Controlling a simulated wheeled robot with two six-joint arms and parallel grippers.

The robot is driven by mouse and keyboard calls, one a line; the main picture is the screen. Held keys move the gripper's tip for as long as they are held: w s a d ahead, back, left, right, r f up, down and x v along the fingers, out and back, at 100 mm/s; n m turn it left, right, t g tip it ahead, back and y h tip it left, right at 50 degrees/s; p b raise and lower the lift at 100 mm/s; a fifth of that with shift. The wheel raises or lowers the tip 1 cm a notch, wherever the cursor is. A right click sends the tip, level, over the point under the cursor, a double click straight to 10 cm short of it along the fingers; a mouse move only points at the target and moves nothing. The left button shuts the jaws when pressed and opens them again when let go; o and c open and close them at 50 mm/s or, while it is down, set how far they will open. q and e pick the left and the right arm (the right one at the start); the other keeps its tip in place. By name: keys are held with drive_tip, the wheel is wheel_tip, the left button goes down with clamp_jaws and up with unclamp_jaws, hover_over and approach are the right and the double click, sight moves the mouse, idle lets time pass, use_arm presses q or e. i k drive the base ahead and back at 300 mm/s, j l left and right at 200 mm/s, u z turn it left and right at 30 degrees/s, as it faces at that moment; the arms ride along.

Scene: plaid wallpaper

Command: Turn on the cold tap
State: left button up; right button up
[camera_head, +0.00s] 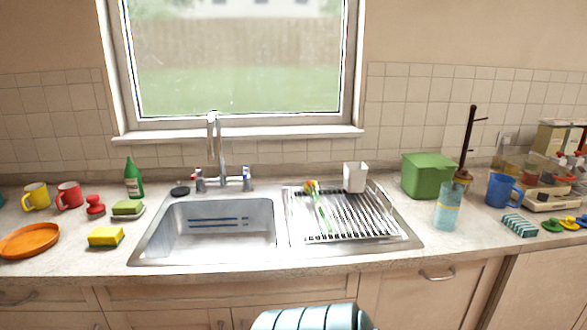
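The cold tap (248,178) has a blue mark and stands on the back rim of the sink, right of the spout. The hot tap (199,179), with a red mark, stands on the left. The tall metal spout (216,140) rises between them over the sink basin (205,226). No water shows under the spout. The taps are small here, and I cannot tell how the handle is turned. Neither of my grippers is in view.
A drying rack (370,226) with a green brush and a white cup (355,177) lies right of the basin. A green bottle (133,178), sponges and mugs stand left. A green box (427,175) and blue bottle (448,207) stand right. Space before the cold tap looks clear.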

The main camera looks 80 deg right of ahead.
sight(246, 169)
drive_tip(key=z, duration=2.05)
